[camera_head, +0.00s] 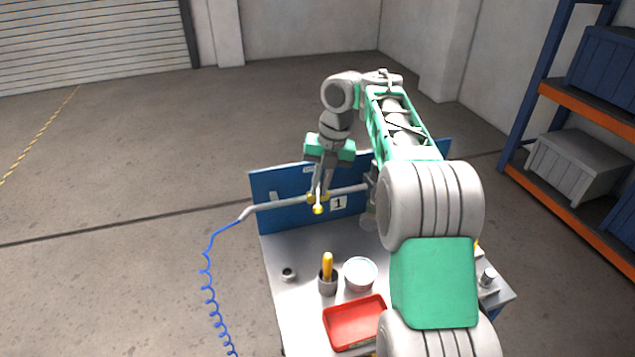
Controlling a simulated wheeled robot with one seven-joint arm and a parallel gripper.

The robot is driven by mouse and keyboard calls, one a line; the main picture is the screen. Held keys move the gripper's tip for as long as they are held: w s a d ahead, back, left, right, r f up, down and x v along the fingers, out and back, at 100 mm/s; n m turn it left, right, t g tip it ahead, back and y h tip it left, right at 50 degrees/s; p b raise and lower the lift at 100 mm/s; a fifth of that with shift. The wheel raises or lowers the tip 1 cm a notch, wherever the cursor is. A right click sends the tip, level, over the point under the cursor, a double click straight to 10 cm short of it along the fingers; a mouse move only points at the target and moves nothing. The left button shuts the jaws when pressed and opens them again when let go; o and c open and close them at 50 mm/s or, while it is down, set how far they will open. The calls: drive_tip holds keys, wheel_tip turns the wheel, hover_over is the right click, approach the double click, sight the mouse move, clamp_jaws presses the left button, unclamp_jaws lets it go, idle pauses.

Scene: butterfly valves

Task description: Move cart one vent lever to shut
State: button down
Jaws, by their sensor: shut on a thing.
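The cart (292,256) stands in front of me, with a blue back panel (263,184) bearing a label "1" (339,203). A grey pipe (283,204) runs across the panel, with a small yellow vent lever (319,210) on it, left of the label. My gripper (319,195) points down at the pipe and is shut on the lever. The fingers hide part of the lever and valve body, so the lever's exact angle is hard to tell. My arm hides the right part of the panel and pipe.
On the cart top are a red tray (342,328), a cup with a yellow-handled tool (327,270), a round white container (360,273) and a small metal fitting (288,273). A coiled blue hose (208,283) hangs left. A shelf rack (560,180) stands right. Floor at left is clear.

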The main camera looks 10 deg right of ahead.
drive_tip(key=shift+d+n+g+p, duration=0.2)
drive_tip(key=shift+n+p, duration=0.25)
drive_tip(key=shift+n, duration=0.35)
drive_tip(key=shift+d+n+g+p, duration=0.1)
drive_tip(key=shift+d+n+p, duration=0.25)
drive_tip(key=shift+n, duration=0.45)
drive_tip(key=shift+a, duration=0.1)
drive_tip(key=c, duration=1.5)
unclamp_jaws()
wheel_tip(320, 180, up, 8)
drive_tip(key=d+p, duration=0.1)
drive_tip(key=p, duration=0.6)
drive_tip(key=shift+d+f, duration=0.15)
drive_tip(key=shift+d, duration=0.15)
